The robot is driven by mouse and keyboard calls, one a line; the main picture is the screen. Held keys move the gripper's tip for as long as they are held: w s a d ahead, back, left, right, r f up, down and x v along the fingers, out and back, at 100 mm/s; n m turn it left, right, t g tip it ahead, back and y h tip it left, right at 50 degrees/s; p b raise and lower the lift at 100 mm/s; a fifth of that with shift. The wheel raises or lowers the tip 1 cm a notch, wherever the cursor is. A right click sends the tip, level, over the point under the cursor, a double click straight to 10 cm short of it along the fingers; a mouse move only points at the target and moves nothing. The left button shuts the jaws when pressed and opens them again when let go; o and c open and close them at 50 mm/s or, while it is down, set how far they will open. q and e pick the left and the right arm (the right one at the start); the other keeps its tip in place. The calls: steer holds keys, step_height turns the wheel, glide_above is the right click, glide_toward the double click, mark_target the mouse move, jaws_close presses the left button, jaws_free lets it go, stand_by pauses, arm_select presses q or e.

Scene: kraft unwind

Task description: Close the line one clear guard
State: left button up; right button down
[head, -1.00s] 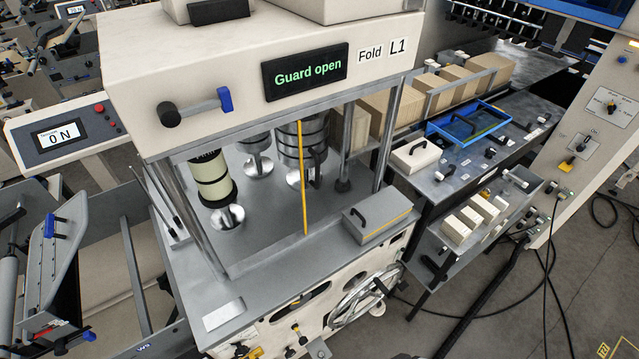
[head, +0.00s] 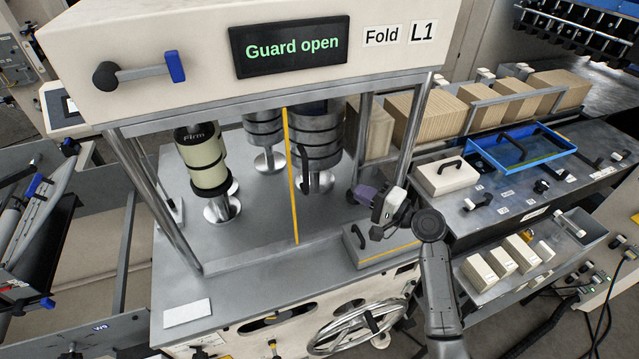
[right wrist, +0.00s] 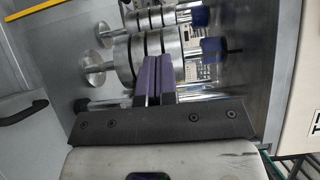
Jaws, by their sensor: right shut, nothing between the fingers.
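The line one machine has a panel reading "Guard open" (head: 291,46) beside the label "Fold L1". Below it, a yellow strip (head: 291,175) runs down the front opening, with a black handle (head: 304,170) just right of it. They look like the edge and handle of the clear guard; its clear sheet is hard to make out. My right gripper (head: 364,196), with purple fingers, is right of the handle and apart from it, above a grey handled box. In the right wrist view its fingers (right wrist: 154,78) are together and empty, in front of metal rollers. My left gripper is not in view.
The grey box (head: 375,246) stands at the deck's front right corner. Steel posts (head: 155,200) frame the opening, with weights and a cream roller (head: 205,165) inside. A handwheel (head: 355,328) is below. A blue tray (head: 525,150) lies on the right bench.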

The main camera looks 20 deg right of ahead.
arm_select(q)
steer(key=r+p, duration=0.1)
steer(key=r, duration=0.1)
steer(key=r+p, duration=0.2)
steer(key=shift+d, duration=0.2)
arm_select(e)
steer(key=w+a, duration=0.7)
steer(key=a, duration=0.1)
steer(key=shift+w+a, duration=0.2)
steer(key=shift+w, duration=0.05)
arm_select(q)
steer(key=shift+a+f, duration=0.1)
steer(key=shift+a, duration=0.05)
